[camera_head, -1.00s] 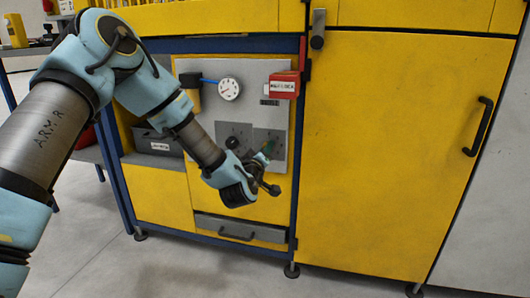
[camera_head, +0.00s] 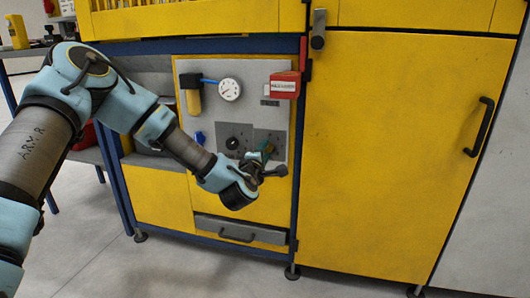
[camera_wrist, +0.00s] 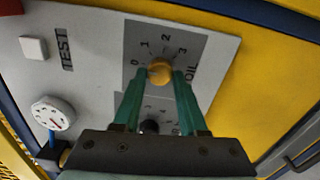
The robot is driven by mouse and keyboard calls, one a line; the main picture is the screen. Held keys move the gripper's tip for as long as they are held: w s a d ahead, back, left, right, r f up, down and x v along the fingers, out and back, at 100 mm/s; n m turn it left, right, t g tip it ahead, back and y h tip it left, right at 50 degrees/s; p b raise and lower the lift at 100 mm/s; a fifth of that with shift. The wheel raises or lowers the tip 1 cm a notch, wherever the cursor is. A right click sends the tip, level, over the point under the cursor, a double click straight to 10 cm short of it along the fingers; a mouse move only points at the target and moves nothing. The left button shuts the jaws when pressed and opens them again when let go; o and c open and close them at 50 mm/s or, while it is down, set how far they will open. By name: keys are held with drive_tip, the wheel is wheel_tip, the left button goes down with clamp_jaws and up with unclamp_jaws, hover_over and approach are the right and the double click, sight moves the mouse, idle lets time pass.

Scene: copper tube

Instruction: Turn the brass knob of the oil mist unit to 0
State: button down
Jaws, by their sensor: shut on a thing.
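The round brass knob (camera_wrist: 160,71) sits on a dark grey dial plate (camera_wrist: 200,42) marked 0, 1, 2, 3 and OIL in the wrist view. My gripper (camera_wrist: 158,76) has its two green fingers on either side of the knob, shut on it. In the head view my gripper (camera_head: 265,153) is at the lower right of the grey panel (camera_head: 262,116), and the brass knob cannot be made out there. The 0 mark is just left of the knob in the wrist view. I cannot tell which mark the knob points to.
A second, black knob (camera_wrist: 150,126) is partly hidden behind my gripper; a black knob (camera_head: 232,143) also shows in the head view. The panel carries a pressure gauge (camera_head: 229,89), a red box (camera_head: 284,84) and a blue part (camera_head: 199,138). A drawer (camera_head: 238,230) lies below.

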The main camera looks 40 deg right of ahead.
drive_tip(key=shift+f+n, duration=0.1)
drive_tip(key=shift+n, duration=0.4)
drive_tip(key=shift+c, duration=2.2)
unclamp_jaws()
drive_tip(key=p+v, duration=0.1)
drive_tip(key=v, duration=1)
drive_tip(key=shift+p, duration=0.35)
drive_tip(key=shift+w, duration=0.15)
